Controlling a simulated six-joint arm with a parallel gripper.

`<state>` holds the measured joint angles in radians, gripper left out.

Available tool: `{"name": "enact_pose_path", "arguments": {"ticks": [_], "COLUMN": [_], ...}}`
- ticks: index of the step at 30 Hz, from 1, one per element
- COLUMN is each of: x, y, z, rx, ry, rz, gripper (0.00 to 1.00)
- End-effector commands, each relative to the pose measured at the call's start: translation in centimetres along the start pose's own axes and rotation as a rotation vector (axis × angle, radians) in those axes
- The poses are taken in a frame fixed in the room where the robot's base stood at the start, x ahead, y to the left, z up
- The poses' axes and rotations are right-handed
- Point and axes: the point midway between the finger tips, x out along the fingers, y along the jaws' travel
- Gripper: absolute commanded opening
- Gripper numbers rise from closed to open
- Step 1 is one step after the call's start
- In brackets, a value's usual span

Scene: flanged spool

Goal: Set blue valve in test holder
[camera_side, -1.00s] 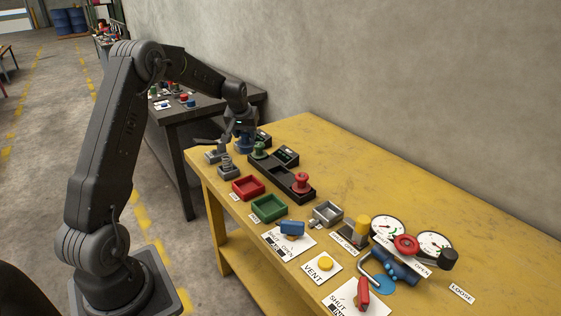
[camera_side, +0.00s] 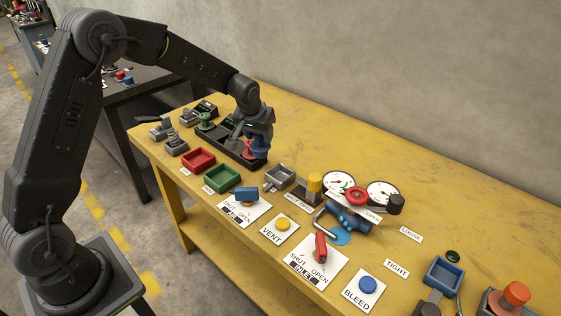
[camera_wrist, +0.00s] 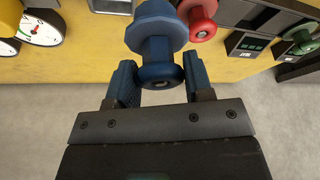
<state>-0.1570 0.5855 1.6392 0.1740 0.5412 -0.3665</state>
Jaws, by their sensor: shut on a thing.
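The blue valve (camera_wrist: 156,45) is a flanged spool. My gripper (camera_wrist: 160,76) is shut on it, with one finger on each side of its narrow part in the wrist view. In the side view the valve (camera_side: 259,153) hangs under my gripper (camera_side: 259,143), over or just beside the near end of the black rack (camera_side: 241,161); the exact gap is hidden. A small grey open box with a clamp (camera_side: 280,178), which may be the test holder, stands on the yellow table to the right, apart from the valve, and looks empty.
A red spool (camera_wrist: 199,18) stands close beside the held valve, and a green spool (camera_side: 206,121) stands at the rack's far end. Red (camera_side: 198,159) and green (camera_side: 222,179) trays lie in front. Gauges and a blue pipe (camera_side: 349,220) stand right. The table behind is clear.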

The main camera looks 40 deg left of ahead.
Motion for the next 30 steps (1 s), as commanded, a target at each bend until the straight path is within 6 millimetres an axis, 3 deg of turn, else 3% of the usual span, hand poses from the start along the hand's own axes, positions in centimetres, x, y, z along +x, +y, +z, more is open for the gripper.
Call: {"name": "enact_pose_path", "arguments": {"ticks": [3, 9, 16, 23, 30], "x": [1.6, 3.3, 4.3, 7.1, 7.3], "y": [2.7, 5.4, 6.0, 5.9, 5.9], "z": [0.2, 0.4, 0.7, 1.9, 1.9], "rx": [0.005, 0.001, -0.002, -0.002, -0.002], "ry": [0.002, 0.004, 0.002, 0.002, 0.004], "rz": [0.002, 0.002, 0.000, 0.001, 0.002], "gripper": [0.10, 0.10, 0.10, 0.10, 0.10]}}
